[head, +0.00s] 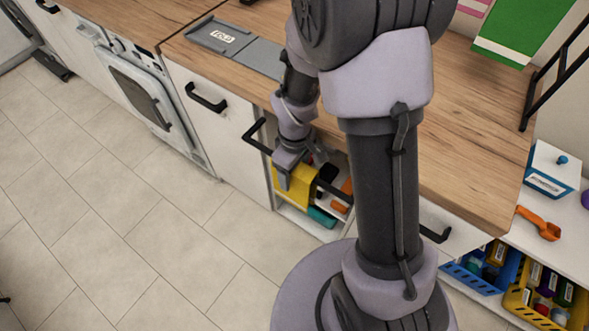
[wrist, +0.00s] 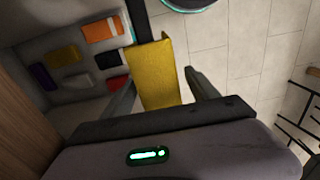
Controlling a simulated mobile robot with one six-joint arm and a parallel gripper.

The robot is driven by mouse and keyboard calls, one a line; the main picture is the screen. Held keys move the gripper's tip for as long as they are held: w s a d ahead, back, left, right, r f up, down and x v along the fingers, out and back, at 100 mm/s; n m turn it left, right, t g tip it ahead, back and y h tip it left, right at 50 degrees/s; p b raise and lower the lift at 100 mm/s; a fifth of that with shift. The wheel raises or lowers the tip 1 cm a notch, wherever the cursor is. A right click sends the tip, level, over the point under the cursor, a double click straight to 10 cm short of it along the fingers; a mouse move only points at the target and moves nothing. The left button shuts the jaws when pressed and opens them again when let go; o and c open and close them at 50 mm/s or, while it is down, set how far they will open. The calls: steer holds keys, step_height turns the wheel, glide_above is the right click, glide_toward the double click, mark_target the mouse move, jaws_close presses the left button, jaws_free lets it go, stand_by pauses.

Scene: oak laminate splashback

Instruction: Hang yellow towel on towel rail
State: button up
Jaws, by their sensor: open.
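The yellow towel (head: 291,188) hangs at the dark towel rail (head: 331,189) on the front of the counter unit and appears draped over it. Its exact fold over the rail is partly hidden by my gripper. My gripper (head: 299,172) is at the towel, pointing down. In the wrist view, the towel (wrist: 156,75) lies between the spread fingers of my gripper (wrist: 161,80), with a gap beside the right finger. The gripper is open.
An open shelf with several coloured items, including an orange one (wrist: 102,29), lies behind the towel. A grey tray (head: 228,40) sits on the wooden counter (head: 470,130). Blue (head: 480,272) and yellow (head: 545,318) crates stand at right.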

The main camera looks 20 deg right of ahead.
steer(key=s+a+r+m+t+p, duration=0.2)
steer(key=r+p, duration=0.7)
steer(key=r, duration=1.8)
steer(key=s+a+r+m+t+y, duration=0.2)
steer(key=s+r+m+t, duration=0.1)
steer(key=s+r+m, duration=0.5)
steer(key=s+m, duration=0.1)
steer(key=s, duration=0.1)
steer(key=shift+s+m+t, duration=0.3)
steer(key=shift+s+t, duration=0.1)
